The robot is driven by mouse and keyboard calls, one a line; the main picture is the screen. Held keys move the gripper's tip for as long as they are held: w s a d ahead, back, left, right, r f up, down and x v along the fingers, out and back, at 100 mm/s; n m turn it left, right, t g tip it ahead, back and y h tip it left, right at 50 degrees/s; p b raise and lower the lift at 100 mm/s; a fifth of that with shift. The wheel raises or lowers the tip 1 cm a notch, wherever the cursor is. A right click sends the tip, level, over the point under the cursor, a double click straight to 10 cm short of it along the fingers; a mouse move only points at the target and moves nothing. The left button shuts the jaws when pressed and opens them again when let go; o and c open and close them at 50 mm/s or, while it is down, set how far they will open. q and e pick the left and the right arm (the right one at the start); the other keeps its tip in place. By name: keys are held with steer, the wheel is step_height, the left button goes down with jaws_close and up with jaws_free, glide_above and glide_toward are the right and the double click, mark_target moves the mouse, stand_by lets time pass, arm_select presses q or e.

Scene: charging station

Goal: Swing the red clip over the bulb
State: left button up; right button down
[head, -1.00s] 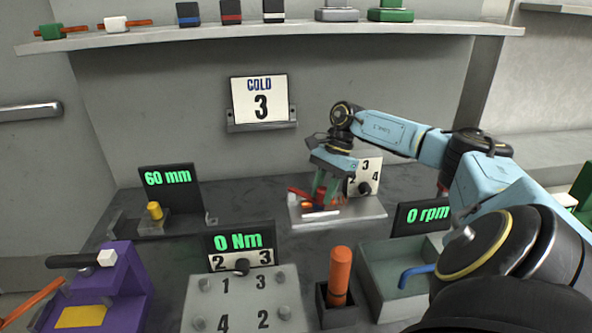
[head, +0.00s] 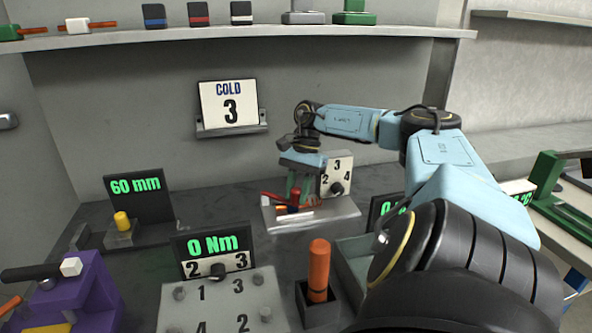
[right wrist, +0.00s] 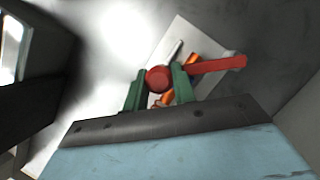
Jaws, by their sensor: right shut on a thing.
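The red clip shows in the right wrist view (right wrist: 217,65) as a red bar with a round red end between the green fingers of my right gripper (right wrist: 158,85). My right gripper is shut on that round end. In the head view the red clip (head: 274,196) sticks out left of my right gripper (head: 300,190), low over a pale base plate (head: 340,212). A slim white rod, perhaps the bulb, shows beyond the fingers in the wrist view (right wrist: 174,50), with orange pieces (right wrist: 193,60) beside it. The fingers partly hide these parts. My left gripper is out of view.
A dial panel (head: 337,163) stands at the back of the plate. A "COLD 3" sign (head: 229,104) hangs behind. In front are a numbered board (head: 222,300), an orange handle in a holder (head: 319,268) and a grey-green tray (head: 350,262). A 60 mm display (head: 139,197) stands left.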

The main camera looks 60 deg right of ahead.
steer(key=c, duration=1.1)
jaws_free()
steer(key=shift+s, duration=0.15)
steer(key=shift+c, duration=0.2)
steer(key=shift+r, duration=0.1)
steer(key=shift+d+r, duration=0.1)
steer(key=shift+r, duration=0.1)
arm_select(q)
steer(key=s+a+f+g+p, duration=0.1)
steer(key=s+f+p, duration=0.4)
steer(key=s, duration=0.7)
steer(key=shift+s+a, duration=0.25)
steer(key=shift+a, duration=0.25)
arm_select(e)
steer(key=v, duration=1.2)
steer(key=shift+d+r, duration=0.2)
steer(key=shift+r, duration=0.1)
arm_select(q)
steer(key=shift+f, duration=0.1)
